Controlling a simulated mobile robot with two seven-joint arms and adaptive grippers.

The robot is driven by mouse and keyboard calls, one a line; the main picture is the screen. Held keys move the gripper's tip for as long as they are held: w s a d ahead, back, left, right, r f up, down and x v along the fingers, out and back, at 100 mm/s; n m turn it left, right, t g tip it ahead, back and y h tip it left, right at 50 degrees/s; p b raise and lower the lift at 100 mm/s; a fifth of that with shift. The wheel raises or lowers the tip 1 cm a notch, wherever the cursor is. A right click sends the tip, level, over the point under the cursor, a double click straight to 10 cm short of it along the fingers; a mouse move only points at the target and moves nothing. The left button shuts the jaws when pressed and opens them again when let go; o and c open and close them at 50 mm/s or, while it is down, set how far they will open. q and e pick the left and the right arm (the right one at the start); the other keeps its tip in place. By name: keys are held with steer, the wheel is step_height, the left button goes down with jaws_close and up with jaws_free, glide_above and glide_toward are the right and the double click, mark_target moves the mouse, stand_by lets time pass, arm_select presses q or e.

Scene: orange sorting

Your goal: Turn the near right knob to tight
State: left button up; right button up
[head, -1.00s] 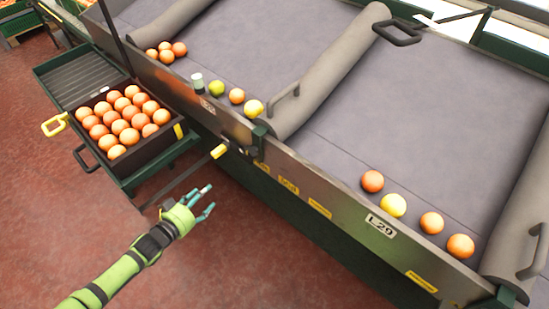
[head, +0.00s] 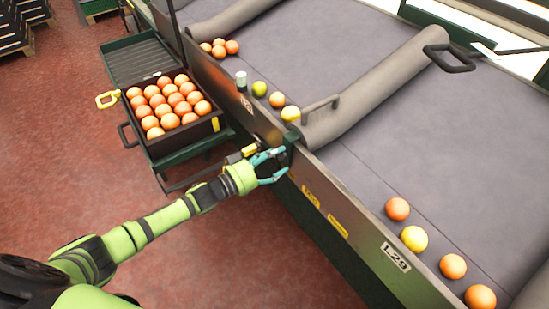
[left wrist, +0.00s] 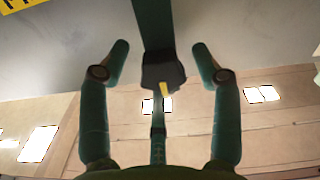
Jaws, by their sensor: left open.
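A dark knob (left wrist: 163,76) with a yellow pointer mark shows in the left wrist view, below a dark green bracket (left wrist: 154,25). My left gripper (head: 281,162) is open at the side rail of the belt, by the green bracket (head: 289,150) at the end of the grey roller. In the left wrist view its two fingers (left wrist: 160,48) stand on either side of the knob, with visible gaps. In the head view the knob cannot be made out behind the fingers. My right gripper is not in view.
A yellow-ended handle (head: 240,154) lies just left of my left gripper. A crate of oranges (head: 155,152) stands on a green stand at the left. Fruit rests along the belt edge (head: 345,190). The red floor (head: 230,255) is open below.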

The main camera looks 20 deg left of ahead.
arm_select(q)
steer(key=c, duration=1.2)
steer(key=shift+o, duration=0.2)
steer(key=shift+m, duration=0.3)
steer(key=m, duration=0.4)
steer(key=shift+f+b, duration=0.1)
steer(key=shift+b, duration=0.25)
steer(key=m, duration=0.4)
steer(key=m+b, duration=0.1)
steer(key=m, duration=0.4)
steer(key=shift+f+b, duration=0.1)
steer(key=shift+b, duration=0.3)
steer(key=shift+m+b, duration=0.5)
steer(key=shift+m, duration=1.6)
steer(key=shift+a, duration=0.1)
